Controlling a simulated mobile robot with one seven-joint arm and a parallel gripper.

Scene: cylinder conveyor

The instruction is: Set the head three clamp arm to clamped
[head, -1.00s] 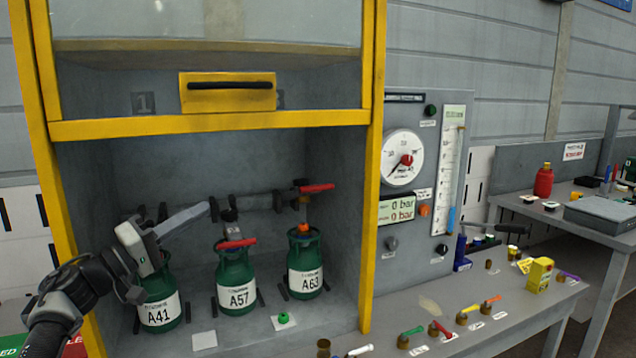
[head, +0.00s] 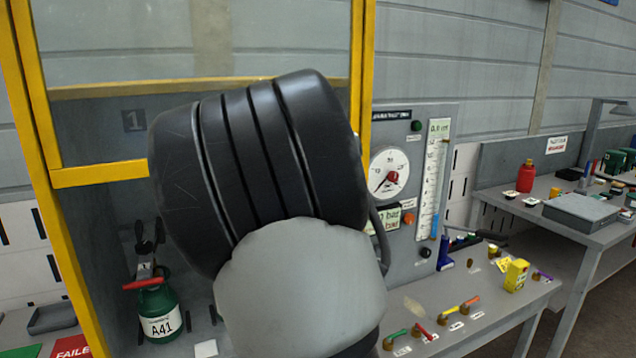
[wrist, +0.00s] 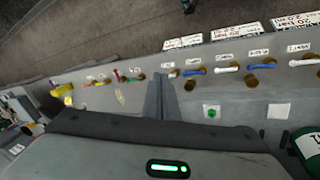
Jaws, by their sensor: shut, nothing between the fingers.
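My arm fills the middle of the head view and hides the bay where the A57 and A63 cylinders and their clamps stood, so the head three clamp arm is hidden now. My gripper (wrist: 162,82) is shut and empty in the wrist view, above the bench with its row of coloured-handled valves. The A41 cylinder (head: 159,310) stands green at the left of the bay, with a red clamp handle (head: 143,284) over it. Part of a green cylinder (wrist: 307,148) shows at the right edge of the wrist view.
The yellow-framed cabinet (head: 100,177) surrounds the bay. A gauge panel (head: 412,150) stands to its right. The bench front carries several small valves, a green cap (wrist: 211,112) and a yellow box (head: 515,274). A side table with a red bottle (head: 525,177) is at the right.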

